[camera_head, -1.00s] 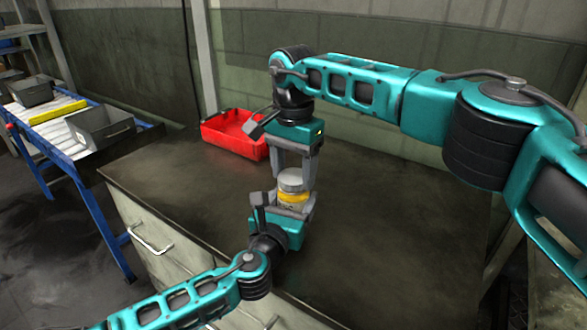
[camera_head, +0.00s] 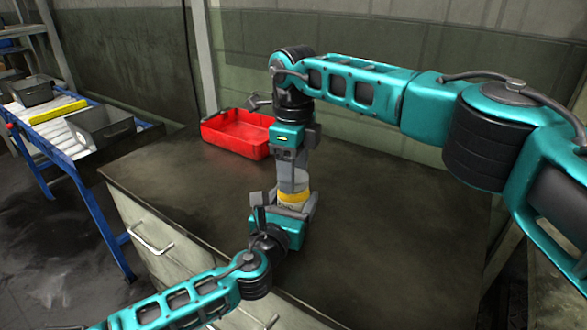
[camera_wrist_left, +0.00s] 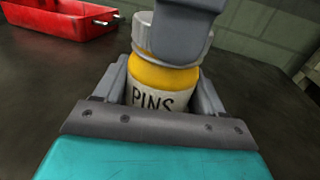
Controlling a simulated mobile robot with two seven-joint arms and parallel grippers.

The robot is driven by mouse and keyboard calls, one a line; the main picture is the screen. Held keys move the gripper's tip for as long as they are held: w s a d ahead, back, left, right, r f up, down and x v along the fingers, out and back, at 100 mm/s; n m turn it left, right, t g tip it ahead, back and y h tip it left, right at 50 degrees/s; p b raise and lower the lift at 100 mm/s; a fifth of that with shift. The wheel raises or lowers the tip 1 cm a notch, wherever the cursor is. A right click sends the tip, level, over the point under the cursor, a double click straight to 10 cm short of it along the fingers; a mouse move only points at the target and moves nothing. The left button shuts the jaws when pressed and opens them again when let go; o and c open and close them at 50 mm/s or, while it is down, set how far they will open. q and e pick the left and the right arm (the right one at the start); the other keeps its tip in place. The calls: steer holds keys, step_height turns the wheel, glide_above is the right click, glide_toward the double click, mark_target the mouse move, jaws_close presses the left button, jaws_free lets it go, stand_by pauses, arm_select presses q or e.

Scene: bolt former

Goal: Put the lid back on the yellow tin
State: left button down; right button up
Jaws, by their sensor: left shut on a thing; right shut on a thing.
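The yellow tin (camera_head: 294,196) stands on the dark worktop, with a white label reading "PINS" in the left wrist view (camera_wrist_left: 160,99). My left gripper (camera_head: 293,208) is shut on the tin's body from the near side. The grey lid (camera_wrist_left: 146,42) sits at the top of the tin in the left wrist view. My right gripper (camera_head: 293,182) points down from above and is shut on the lid; its finger hides part of it. Whether the lid is fully seated cannot be told.
A red open bin (camera_head: 236,134) stands at the back of the worktop (camera_head: 390,220), behind the grippers. The worktop to the right is clear.

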steer(key=m, duration=0.5)
steer(key=shift+m, duration=0.4)
steer(key=m, duration=0.8)
steer(key=shift+m, duration=0.4)
steer(key=m, duration=0.3)
steer(key=shift+m, duration=0.4)
steer(key=o, duration=1.2)
steer(key=shift+o, duration=0.2)
step_height(320, 180, up, 12)
